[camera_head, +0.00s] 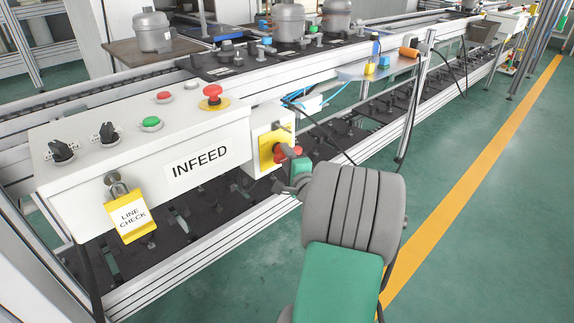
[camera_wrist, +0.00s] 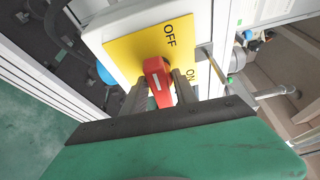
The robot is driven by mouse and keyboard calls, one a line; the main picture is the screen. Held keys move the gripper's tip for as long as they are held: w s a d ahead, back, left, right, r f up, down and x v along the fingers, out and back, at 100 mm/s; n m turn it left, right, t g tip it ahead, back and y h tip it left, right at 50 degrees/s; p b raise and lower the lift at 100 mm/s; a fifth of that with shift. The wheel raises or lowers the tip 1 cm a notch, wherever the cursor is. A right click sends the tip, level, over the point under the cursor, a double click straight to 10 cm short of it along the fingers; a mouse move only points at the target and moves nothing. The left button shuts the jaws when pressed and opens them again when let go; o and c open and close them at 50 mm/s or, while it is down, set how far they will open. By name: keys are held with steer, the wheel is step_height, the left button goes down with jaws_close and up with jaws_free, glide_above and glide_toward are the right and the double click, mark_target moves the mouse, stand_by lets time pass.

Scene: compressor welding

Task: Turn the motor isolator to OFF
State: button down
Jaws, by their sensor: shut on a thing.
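The motor isolator is a white box with a yellow plate (camera_head: 266,152) and a red handle (camera_head: 280,152), at the right end of the INFEED panel. In the wrist view, the yellow plate (camera_wrist: 130,52) bears the words OFF and ON, and the red handle (camera_wrist: 157,70) has a white mark. My gripper (camera_head: 294,164) is at the isolator's front. In the wrist view, its two fingers (camera_wrist: 160,90) are shut on the red handle, one on each side. Which word the handle points to is not clear.
The INFEED panel (camera_head: 100,213) carries two black selectors, red and green buttons and a red emergency stop (camera_head: 212,97). A padlock with a yellow LINE CHECK tag (camera_head: 133,216) hangs on its front. The conveyor with compressors runs behind. Green floor at right is clear.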

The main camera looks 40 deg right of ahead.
steer(key=shift+f+n+b, duration=0.1)
steer(key=shift+n+b, duration=0.4)
steer(key=c, duration=1.2)
jaws_free()
steer(key=shift+c, duration=0.2)
steer(key=v, duration=0.7)
steer(key=shift+s+p, duration=0.4)
steer(key=shift+a+f, duration=0.1)
steer(key=shift+a, duration=0.05)
